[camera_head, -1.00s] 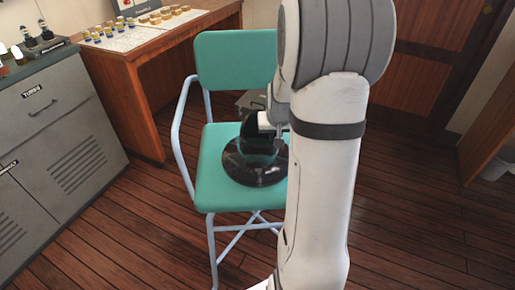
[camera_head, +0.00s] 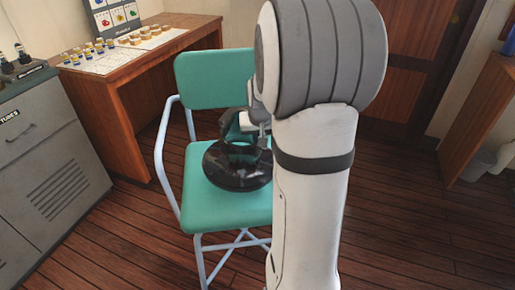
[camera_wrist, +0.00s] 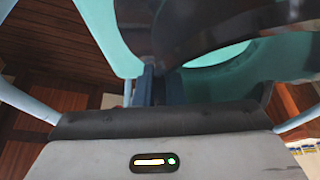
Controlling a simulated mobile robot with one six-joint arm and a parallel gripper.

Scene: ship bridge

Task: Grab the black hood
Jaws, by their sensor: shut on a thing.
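The black hood (camera_head: 238,180) is a glossy dark piece with a wide round rim and an opening through which teal shows. In the head view it is over the seat of the teal chair (camera_head: 225,212); I cannot tell whether it still touches the seat. My gripper (camera_head: 262,140) is at its upper right side, partly hidden by my arm. In the wrist view my gripper (camera_wrist: 155,85) has its fingers close together at the hood (camera_wrist: 235,22), which fills the top of the picture. The exact grip spot is dark and hard to make out.
The chair has a teal backrest (camera_head: 213,80) and pale blue tube arms. A wooden desk (camera_head: 125,85) with small jars stands behind left, and a grey cabinet (camera_head: 45,150) at left. A wooden door (camera_head: 415,65) is behind.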

